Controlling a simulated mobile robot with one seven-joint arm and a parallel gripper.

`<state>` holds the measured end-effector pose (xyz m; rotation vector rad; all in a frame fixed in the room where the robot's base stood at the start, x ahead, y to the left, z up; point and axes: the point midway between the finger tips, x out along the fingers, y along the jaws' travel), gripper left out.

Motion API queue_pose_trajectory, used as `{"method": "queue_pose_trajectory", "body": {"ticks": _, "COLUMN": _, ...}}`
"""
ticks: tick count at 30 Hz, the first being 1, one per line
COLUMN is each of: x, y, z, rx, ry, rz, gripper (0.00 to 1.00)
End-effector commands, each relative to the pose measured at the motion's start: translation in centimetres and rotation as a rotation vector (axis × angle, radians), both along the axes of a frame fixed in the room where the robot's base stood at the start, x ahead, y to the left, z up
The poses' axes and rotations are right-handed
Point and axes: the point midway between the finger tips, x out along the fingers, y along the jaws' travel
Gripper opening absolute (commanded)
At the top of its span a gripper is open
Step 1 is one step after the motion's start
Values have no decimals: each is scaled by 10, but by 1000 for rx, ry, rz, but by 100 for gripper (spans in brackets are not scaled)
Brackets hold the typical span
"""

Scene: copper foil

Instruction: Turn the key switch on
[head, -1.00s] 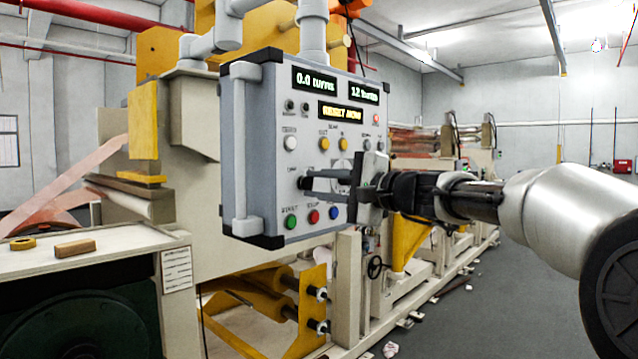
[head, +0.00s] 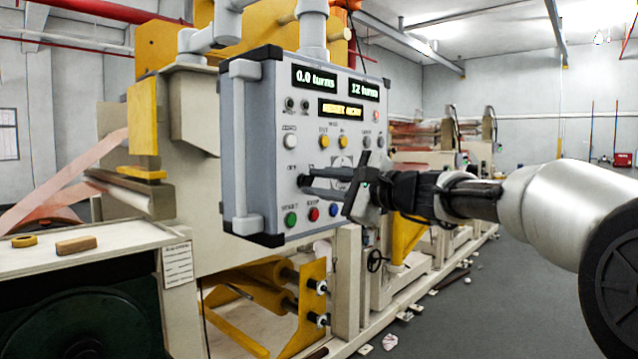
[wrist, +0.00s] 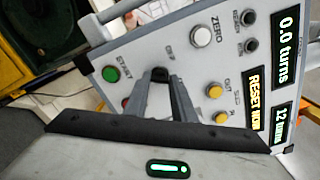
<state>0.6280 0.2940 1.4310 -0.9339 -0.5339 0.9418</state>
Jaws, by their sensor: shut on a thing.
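The key switch is a small black knob (wrist: 160,74) on the face of the grey control panel (head: 262,170), between the green button and the white button in the wrist view. In the head view only a dark bit of the key switch (head: 302,180) shows at the fingertips. My gripper (head: 308,182) reaches in from the right, its two fingers closed on the key switch from both sides. The wrist view also shows my gripper's fingertips (wrist: 160,82) around the knob. My gripper's body is tilted, its top leaning right in the head view. The fingers hide part of the knob, so its exact angle is unclear.
A green button (head: 291,219), a red button (head: 313,214) and a blue button (head: 333,211) sit just below my fingers. Displays (head: 341,108) read "0.0 turns", "12 turns" and "RESET NOW". A vertical handle (head: 240,150) runs along the panel's left edge.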

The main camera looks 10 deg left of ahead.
Motion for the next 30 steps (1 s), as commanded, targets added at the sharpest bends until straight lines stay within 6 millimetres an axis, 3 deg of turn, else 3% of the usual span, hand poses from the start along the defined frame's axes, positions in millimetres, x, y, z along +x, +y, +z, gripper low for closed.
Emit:
{"method": "queue_pose_trajectory", "body": {"ticks": 4, "x": 0, "y": -1, "z": -1, "rx": 0, "ry": 1, "rz": -1, "gripper": 1}}
{"method": "queue_pose_trajectory", "body": {"ticks": 5, "x": 0, "y": -1, "z": -1, "rx": 0, "ry": 1, "rz": -1, "gripper": 27}}
{"method": "queue_pose_trajectory", "body": {"ticks": 8, "x": 0, "y": -1, "z": -1, "rx": 0, "ry": 1, "rz": -1, "gripper": 42}}
{"method": "queue_pose_trajectory", "body": {"ticks": 20, "x": -4, "y": -7, "z": -1, "rx": -1, "ry": -1, "rz": -1, "gripper": 42}}
{"method": "queue_pose_trajectory", "body": {"ticks": 30, "x": -39, "y": -69, "z": -1, "rx": -3, "ry": -2, "rz": -5, "gripper": 42}}
